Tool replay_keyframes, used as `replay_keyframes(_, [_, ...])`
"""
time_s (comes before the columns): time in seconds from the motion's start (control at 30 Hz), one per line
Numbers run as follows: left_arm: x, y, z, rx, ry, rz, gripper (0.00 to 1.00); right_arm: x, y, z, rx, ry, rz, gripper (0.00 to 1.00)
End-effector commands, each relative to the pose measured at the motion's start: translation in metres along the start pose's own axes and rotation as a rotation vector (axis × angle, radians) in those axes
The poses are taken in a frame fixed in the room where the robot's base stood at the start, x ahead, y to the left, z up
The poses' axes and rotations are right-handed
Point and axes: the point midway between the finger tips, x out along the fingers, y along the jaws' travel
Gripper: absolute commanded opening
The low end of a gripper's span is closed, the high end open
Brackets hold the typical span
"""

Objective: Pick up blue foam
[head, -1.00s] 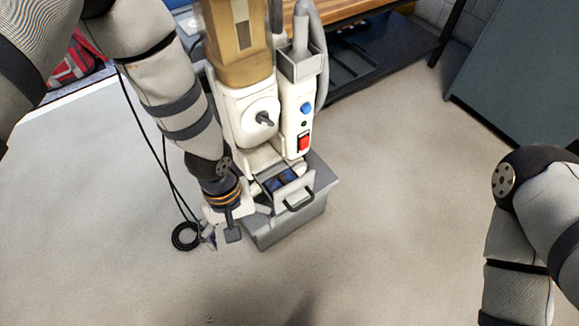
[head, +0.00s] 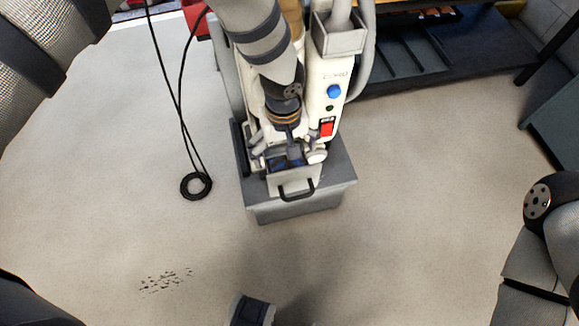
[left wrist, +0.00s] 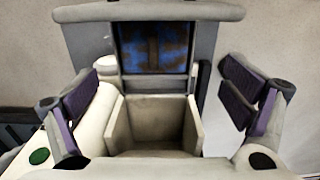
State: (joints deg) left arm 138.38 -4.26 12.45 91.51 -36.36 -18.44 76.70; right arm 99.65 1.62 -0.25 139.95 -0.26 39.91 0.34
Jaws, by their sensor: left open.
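The blue foam (head: 277,163) shows as small blue patches in the open drawer (head: 295,181) at the front of the white machine. In the left wrist view the blue foam (left wrist: 153,47) is a dark blue piece with brownish patches at the top of the cream-walled drawer (left wrist: 118,128). My left gripper (head: 288,155) is above the drawer and partly hides the foam. In the left wrist view its fingers (left wrist: 160,103) are wide apart, one on each side of the drawer, with nothing between them.
The white machine (head: 326,75) with a blue button and a red switch stands on a grey base (head: 300,211). A coiled black cable (head: 196,186) lies left of it. A dark shelf (head: 430,60) is behind right. The floor in front is mostly clear.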

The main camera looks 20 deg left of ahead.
Motion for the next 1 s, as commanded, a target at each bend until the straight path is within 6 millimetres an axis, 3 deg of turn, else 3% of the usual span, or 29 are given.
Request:
replay_keyframes(0.23, [0.047, 0.006, 0.002, -0.001, -0.004, -0.002, 0.94, 0.011, 0.0, -0.002, 0.0, -0.014, 0.001, 0.56])
replay_keyframes(0.5, [0.051, 0.007, 0.001, 0.0, -0.001, 0.001, 0.94, 0.011, 0.0, -0.002, 0.001, -0.013, 0.001, 0.56])
replay_keyframes(0.77, [0.051, 0.007, 0.001, 0.0, -0.001, 0.0, 0.4, 0.011, 0.0, -0.002, 0.001, -0.013, 0.001, 0.56])
replay_keyframes(1.0, [0.052, 0.006, 0.002, 0.0, -0.004, 0.0, 0.38, 0.011, 0.0, -0.002, 0.001, -0.014, 0.001, 0.56])
